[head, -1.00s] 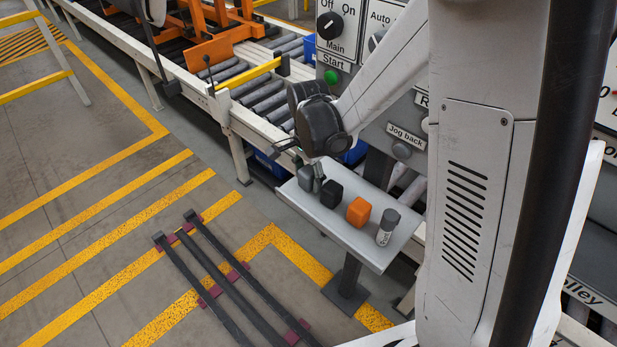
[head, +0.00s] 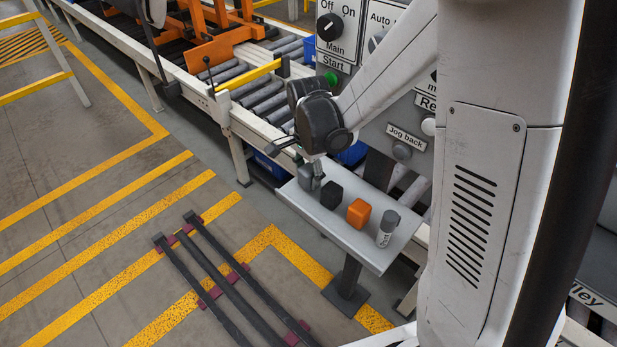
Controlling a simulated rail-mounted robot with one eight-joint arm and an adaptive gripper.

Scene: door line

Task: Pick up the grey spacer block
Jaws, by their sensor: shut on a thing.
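The grey spacer block (head: 304,178) is at the far left end of the small grey table (head: 337,225), partly hidden by my gripper. My gripper (head: 313,178) points down at the block and is shut on it. I cannot tell whether the block is clear of the table top.
A black block (head: 331,195), an orange block (head: 358,212) and a grey-capped white bottle (head: 387,228) stand in a row on the table. Behind are a control panel (head: 390,120) and a roller conveyor (head: 262,97). Dark rails (head: 225,285) lie on the floor in front.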

